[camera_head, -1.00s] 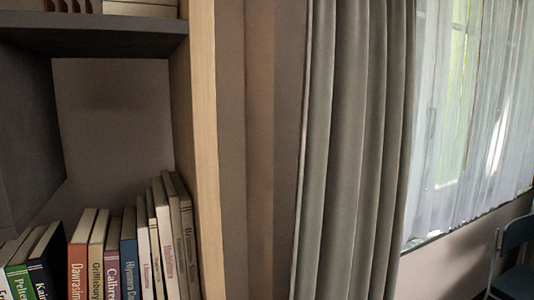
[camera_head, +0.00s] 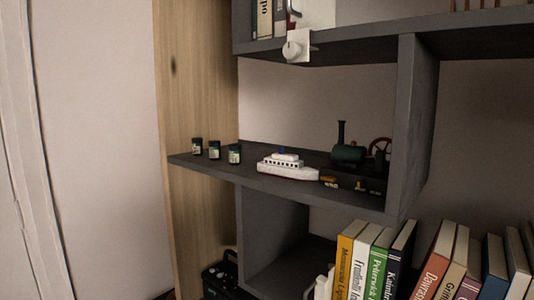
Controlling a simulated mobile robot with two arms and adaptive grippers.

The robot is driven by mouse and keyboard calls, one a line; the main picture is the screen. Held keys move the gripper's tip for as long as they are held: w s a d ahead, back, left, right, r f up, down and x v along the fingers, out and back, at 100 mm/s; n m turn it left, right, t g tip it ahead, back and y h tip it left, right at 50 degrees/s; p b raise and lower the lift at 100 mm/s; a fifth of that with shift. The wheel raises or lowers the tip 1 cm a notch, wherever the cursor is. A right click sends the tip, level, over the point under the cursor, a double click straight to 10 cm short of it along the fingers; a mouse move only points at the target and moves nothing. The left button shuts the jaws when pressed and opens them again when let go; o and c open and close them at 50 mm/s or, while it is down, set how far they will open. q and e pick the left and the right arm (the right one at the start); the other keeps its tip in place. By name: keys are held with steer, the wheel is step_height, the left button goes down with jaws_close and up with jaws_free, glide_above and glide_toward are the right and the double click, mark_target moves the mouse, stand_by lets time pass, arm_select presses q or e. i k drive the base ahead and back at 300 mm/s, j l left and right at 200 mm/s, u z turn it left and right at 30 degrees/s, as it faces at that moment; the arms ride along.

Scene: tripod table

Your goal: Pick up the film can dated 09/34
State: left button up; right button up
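Three small dark film cans with pale labels stand upright in a row at the left end of a dark grey shelf. They are the left can (camera_head: 197,147), the middle can (camera_head: 214,150) and the right can (camera_head: 234,154). Their label text is too small to read, so I cannot tell which one is dated 09/34. Neither of my grippers is in view.
A white toy ship (camera_head: 287,168) stands right of the cans, then a dark green model steam engine (camera_head: 350,152). The shelf (camera_head: 253,181) has an upright divider (camera_head: 411,125) at right. Several books (camera_head: 376,262) stand below. A black case (camera_head: 220,280) is at lower left.

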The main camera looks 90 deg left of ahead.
mark_target(235, 149)
steer(key=u, duration=2.95)
steer(key=k+l, duration=0.1)
steer(key=l, duration=0.25)
steer(key=k+l, duration=0.1)
steer(key=l, duration=0.25)
steer(key=k+l, duration=0.1)
steer(key=l, duration=0.25)
steer(key=k+l, duration=0.15)
steer(key=l, duration=0.2)
steer(key=k+l, duration=0.1)
steer(key=l, duration=0.25)
